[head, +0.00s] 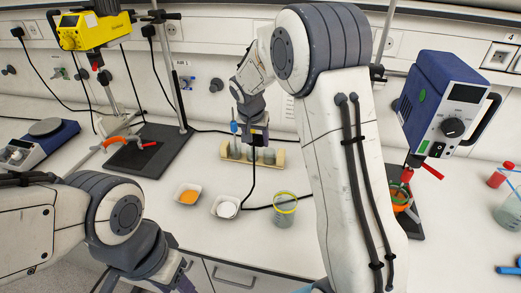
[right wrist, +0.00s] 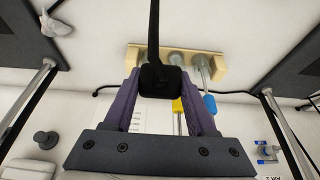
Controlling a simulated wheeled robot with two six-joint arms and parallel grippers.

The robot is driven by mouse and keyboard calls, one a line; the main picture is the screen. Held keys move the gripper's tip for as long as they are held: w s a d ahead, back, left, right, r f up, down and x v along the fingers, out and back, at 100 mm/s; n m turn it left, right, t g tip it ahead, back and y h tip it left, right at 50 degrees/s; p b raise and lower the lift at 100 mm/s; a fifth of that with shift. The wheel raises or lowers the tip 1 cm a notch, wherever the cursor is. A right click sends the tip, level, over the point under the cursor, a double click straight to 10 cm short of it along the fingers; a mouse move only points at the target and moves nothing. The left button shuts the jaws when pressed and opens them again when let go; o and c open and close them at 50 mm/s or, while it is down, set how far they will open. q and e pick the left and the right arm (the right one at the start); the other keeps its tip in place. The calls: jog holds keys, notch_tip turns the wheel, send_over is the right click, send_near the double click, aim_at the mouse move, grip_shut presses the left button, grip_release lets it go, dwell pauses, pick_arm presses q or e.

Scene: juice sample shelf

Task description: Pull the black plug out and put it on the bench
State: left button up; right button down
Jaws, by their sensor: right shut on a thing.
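My right gripper (head: 254,138) is shut on the black plug (right wrist: 160,80), which sits between its purple fingers in the right wrist view. The gripper is in front of the wall, above the wooden rack at the back of the bench. The plug is clear of any socket that I can see. Its black cable (head: 252,178) hangs down in front of the rack and runs along the bench behind the beaker. In the head view the plug is mostly hidden by the gripper. My left arm shows at the lower left, but its fingers are out of view.
The wooden rack (head: 278,157) holds several tubes. Two white dishes, with orange powder (head: 188,197) and white powder (head: 227,210), and a yellow-rimmed beaker (head: 285,208) stand in front. Stirrers on stands (head: 93,28) (head: 441,105) flank the area. Bare bench lies in front of the dishes.

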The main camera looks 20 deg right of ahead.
jog(key=shift+f+b, duration=3.75)
jog(key=shift+f, duration=2.85)
jog(key=shift+c, duration=0.6)
grip_release()
